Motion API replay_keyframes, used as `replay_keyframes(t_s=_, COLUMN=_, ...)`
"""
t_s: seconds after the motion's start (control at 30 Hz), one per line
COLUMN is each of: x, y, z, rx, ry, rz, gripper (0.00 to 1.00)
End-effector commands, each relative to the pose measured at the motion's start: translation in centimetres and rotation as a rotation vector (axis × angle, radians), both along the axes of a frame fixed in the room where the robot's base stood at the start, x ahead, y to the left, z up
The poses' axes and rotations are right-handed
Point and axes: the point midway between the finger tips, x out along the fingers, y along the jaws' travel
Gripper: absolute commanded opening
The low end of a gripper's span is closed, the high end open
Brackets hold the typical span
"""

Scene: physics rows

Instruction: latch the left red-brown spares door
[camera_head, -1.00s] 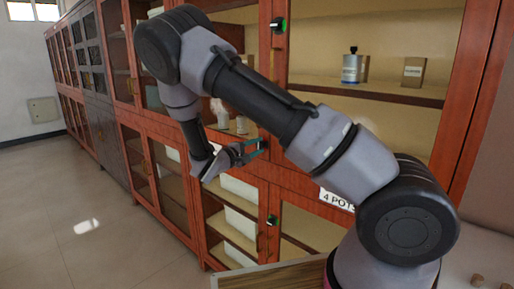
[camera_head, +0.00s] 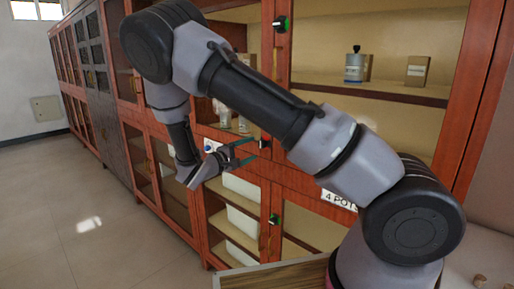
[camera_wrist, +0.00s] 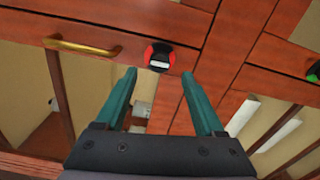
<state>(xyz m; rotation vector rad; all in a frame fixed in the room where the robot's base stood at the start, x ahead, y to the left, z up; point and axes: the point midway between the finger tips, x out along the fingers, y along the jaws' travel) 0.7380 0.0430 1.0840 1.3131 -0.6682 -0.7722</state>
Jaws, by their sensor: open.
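A round red-and-black knob (camera_wrist: 159,56) with a pale bar across it sits on a red-brown door frame (camera_wrist: 110,44) in the wrist view. A brass handle (camera_wrist: 82,46) is on the same frame, left of the knob. My gripper (camera_wrist: 160,75) is open and empty. Its two teal fingers point toward the frame, their tips just below the knob to its left and right; contact cannot be told. In the head view my gripper (camera_head: 247,151) is in front of the red-brown cabinets. The red knob cannot be made out there, and I cannot read a spares label.
Green-marked knobs show on the cabinet, an upper one (camera_head: 281,24) and a lower one (camera_head: 273,220). A bottle (camera_head: 354,67) and a small box (camera_head: 417,70) stand on a shelf. A "4 POTS" label (camera_head: 339,199) is on the front. Open floor (camera_head: 80,215) lies left.

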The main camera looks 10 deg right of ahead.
Motion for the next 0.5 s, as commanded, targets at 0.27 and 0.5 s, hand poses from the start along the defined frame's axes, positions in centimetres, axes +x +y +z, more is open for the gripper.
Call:
replay_keyframes(t_s=0.27, x=-2.6, y=3.7, z=0.0, rx=0.001, ry=-0.001, rz=0.003, gripper=0.71)
replay_keyframes(t_s=0.5, x=-3.2, y=4.4, z=0.0, rx=0.000, ry=-0.001, rz=-0.001, gripper=0.71)
